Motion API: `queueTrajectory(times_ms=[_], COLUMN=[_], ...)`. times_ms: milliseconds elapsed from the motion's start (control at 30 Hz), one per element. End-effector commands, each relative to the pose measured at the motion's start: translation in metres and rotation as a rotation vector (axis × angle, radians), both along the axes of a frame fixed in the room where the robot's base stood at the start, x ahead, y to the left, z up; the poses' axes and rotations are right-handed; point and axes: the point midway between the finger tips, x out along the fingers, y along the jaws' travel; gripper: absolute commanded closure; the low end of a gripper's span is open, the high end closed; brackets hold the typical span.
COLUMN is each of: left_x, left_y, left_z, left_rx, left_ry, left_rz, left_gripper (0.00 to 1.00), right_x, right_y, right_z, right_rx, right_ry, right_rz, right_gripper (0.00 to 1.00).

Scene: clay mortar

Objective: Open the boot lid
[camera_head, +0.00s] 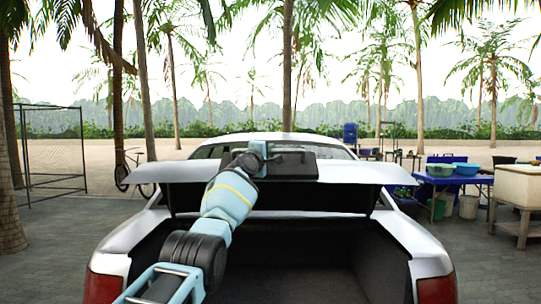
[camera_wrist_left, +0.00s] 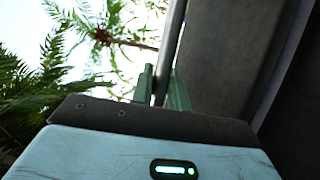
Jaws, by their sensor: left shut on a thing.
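In the left wrist view my green fingers (camera_wrist_left: 162,88) are closed around a thin edge of the lid, with the lid's dark grey surface (camera_wrist_left: 222,60) to the right. The fingertips are hard to make out in the head view. My right gripper is not in view.
The car's rear sides and red tail lights (camera_head: 437,290) flank the boot. At right stand a blue-covered table (camera_head: 460,180) with basins and a pale crate (camera_head: 518,186). At left are a metal frame (camera_head: 52,150), a bicycle (camera_head: 135,172) and palm trunks. Paving beside the car is mostly clear.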

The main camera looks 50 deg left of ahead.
Motion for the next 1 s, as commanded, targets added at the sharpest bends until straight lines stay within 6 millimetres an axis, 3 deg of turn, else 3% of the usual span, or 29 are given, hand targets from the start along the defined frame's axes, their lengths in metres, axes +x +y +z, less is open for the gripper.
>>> queueTrajectory(times_ms=[433,467,600,1000], left_x=[0.0015,0.0015,0.0012,0.0001], left_y=[-0.0009,-0.0009,-0.0006,0.0001], left_z=[-0.0013,-0.0014,-0.001,-0.0022], left_rx=[-0.001,-0.001,-0.002,-0.002], left_ry=[0.006,0.006,0.005,0.007], left_rz=[-0.003,-0.003,-0.003,-0.001], left_gripper=[1.0,0.81,0.63,0.62], right_x=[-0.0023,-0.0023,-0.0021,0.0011], right_y=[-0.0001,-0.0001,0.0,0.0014], right_z=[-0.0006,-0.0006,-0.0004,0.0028], right_rx=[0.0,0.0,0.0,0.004], right_ry=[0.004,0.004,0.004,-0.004], right_rz=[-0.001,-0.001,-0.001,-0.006], right_gripper=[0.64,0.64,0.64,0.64])
